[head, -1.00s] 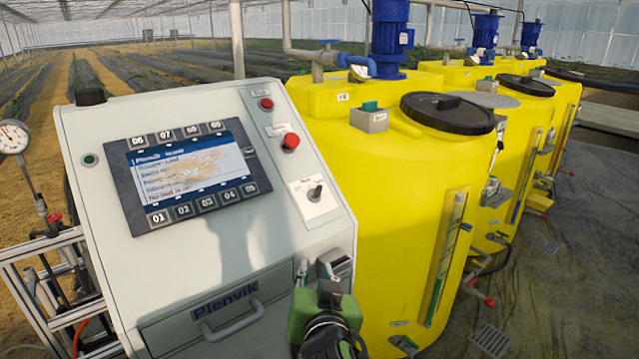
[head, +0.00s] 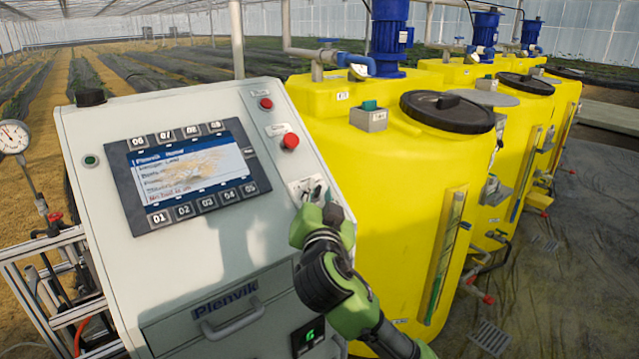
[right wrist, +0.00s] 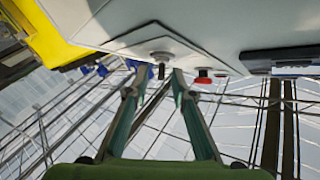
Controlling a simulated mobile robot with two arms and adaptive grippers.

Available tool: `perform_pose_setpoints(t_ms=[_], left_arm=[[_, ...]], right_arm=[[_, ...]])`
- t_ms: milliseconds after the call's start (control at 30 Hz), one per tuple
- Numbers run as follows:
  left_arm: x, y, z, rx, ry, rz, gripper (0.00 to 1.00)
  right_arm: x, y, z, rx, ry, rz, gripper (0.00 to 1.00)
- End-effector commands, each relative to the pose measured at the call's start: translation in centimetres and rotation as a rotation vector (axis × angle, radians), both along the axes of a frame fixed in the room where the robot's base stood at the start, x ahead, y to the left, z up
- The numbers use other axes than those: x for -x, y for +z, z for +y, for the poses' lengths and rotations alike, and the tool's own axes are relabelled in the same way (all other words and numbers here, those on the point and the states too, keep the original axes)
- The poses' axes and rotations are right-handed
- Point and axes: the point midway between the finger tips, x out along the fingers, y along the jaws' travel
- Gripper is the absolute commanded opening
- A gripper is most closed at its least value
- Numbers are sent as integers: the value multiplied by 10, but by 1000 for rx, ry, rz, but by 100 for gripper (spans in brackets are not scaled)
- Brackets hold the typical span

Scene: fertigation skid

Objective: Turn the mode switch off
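The mode switch is on a white plate (head: 300,186) on the right side of the sloped panel of the grey control cabinet (head: 90,225). In the head view my right gripper (head: 318,193) is at this plate and covers most of the switch. In the right wrist view the mode switch (right wrist: 160,60) shows its round base and dark lever between the two fingertips of my right gripper (right wrist: 155,78). The fingers are apart, one on each side of the lever; I cannot tell whether either touches it. My left gripper is not in view.
A red button (head: 290,141) and a smaller red one (head: 266,104) are above the switch. A display (head: 188,172) with numbered keys is to its left. A drawer handle (head: 233,318) is below. Yellow tanks (head: 400,220) stand close on the right.

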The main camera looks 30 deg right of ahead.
Motion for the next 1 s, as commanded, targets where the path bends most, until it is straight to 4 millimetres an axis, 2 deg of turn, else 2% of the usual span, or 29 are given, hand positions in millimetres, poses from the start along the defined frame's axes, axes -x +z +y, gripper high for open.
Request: perform_pose_setpoints(t_ms=[200, 500, 600, 1000], left_arm=[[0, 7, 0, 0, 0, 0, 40], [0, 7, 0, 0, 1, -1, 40], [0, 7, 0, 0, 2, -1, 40], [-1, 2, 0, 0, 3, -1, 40]], right_arm=[[-16, 0, -9, 1, 1, 1, 23], [-17, -1, -10, 0, 2, 0, 23], [-17, -1, -10, 0, 2, 0, 0], [-17, -2, -10, 17, 21, -1, 0]])
